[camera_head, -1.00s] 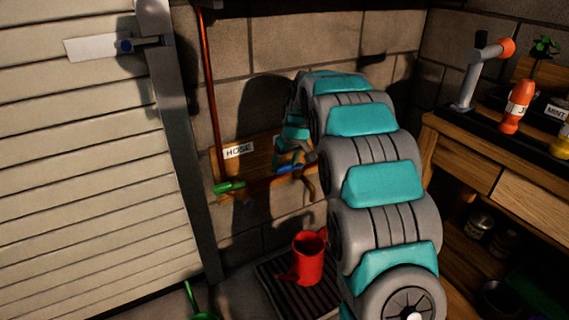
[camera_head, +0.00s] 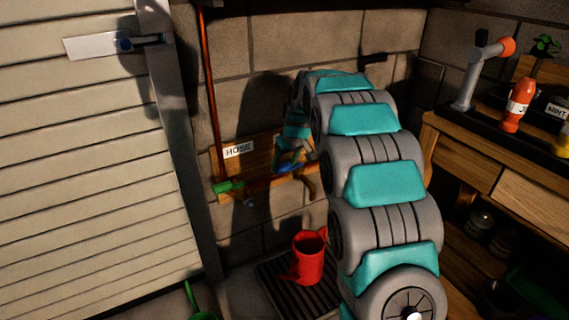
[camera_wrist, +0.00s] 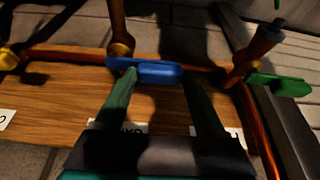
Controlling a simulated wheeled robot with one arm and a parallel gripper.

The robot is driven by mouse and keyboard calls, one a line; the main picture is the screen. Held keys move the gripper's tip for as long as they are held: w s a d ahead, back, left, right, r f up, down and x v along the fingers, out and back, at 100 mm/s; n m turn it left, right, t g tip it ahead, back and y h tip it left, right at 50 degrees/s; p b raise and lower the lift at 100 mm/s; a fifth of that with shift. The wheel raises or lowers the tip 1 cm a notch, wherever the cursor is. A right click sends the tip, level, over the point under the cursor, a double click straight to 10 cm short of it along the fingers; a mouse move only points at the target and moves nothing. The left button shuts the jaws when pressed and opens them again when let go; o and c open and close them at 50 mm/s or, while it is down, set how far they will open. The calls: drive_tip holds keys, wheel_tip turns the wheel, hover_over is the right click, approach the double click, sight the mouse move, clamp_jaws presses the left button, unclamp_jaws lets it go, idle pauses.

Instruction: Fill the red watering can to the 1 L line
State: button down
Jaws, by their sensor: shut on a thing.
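The red watering can (camera_head: 309,262) stands upright on a dark slatted grate (camera_head: 271,279) on the floor below the taps. Its fill line and any water inside cannot be made out. My gripper (camera_wrist: 157,76) is at the wall pipe, its two fingers on the blue tap lever (camera_wrist: 158,71), shut on it. The lever lies roughly along the pipe in the wrist view. In the head view, the blue lever (camera_head: 289,168) is partly hidden by my arm. A green tap lever (camera_head: 229,187) sits to the left, under the HOSE label (camera_head: 238,150); it also shows in the wrist view (camera_wrist: 278,86).
The pipe runs along a wooden board (camera_wrist: 60,95) on the block wall. A slatted shutter door (camera_head: 90,170) is at left. A wooden workbench (camera_head: 480,155) with bottles stands at right. A green object (camera_head: 200,303) lies at the bottom left.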

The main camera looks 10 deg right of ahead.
drive_tip(key=shift+s+d+f+n+g+y+b, duration=0.15)
drive_tip(key=shift+s+d+n+y+b, duration=0.15)
drive_tip(key=shift+n+b, duration=0.65)
drive_tip(key=shift+s+d+f+n+g+y+b, duration=0.15)
drive_tip(key=shift+s+n+y+b, duration=0.25)
drive_tip(key=shift+n+b, duration=0.5)
drive_tip(key=shift+s+d+r+n+y+b, duration=0.3)
drive_tip(key=shift+d+n+b, duration=0.15)
drive_tip(key=shift+n+b, duration=0.4)
drive_tip(key=shift+g, duration=0.3)
unclamp_jaws()
drive_tip(key=v, duration=0.8)
drive_tip(key=shift+s+f, duration=0.1)
